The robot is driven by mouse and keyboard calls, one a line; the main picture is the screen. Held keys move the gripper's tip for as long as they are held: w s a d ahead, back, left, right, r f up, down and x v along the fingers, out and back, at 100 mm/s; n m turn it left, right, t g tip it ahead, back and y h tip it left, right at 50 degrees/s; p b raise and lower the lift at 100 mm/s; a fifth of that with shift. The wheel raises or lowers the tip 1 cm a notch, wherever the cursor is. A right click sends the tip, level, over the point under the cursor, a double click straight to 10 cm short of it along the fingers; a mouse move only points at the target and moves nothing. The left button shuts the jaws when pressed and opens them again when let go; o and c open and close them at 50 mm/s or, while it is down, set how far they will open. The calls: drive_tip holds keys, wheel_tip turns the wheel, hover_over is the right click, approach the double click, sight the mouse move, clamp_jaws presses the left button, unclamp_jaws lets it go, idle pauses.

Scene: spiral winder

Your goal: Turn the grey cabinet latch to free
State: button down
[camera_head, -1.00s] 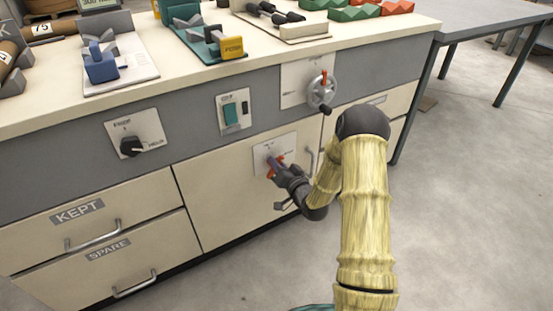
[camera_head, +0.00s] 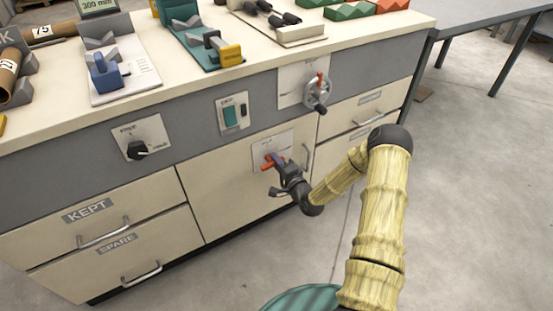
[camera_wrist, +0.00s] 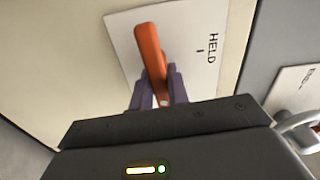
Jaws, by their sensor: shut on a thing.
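The latch on the cabinet door shows as an orange lever (camera_head: 268,165) on a pale plate (camera_head: 262,145). In the wrist view the orange lever (camera_wrist: 149,55) runs up and slightly left across the plate (camera_wrist: 190,20). The word HELD and a short tick stand on the plate to the right of the lever. My gripper (camera_head: 279,163) is at the latch. In the wrist view its two purple fingers (camera_wrist: 160,88) sit on either side of the lever, shut on it. The lever's pivot is largely hidden by the fingers and gripper body.
A door handle (camera_head: 308,158) stands just right of the latch plate, and a crank wheel (camera_head: 317,92) sits above it. A black knob (camera_head: 137,150) and a teal switch (camera_head: 230,117) are on the grey band to the left. The floor at right is open.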

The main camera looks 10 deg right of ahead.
drive_tip(key=shift+f+m, duration=0.1)
drive_tip(key=shift+m, duration=0.4)
drive_tip(key=c, duration=1.4)
unclamp_jaws()
drive_tip(key=shift+o, duration=0.2)
drive_tip(key=p+v, duration=0.4)
drive_tip(key=v, duration=1.3)
drive_tip(key=shift+s, duration=0.2)
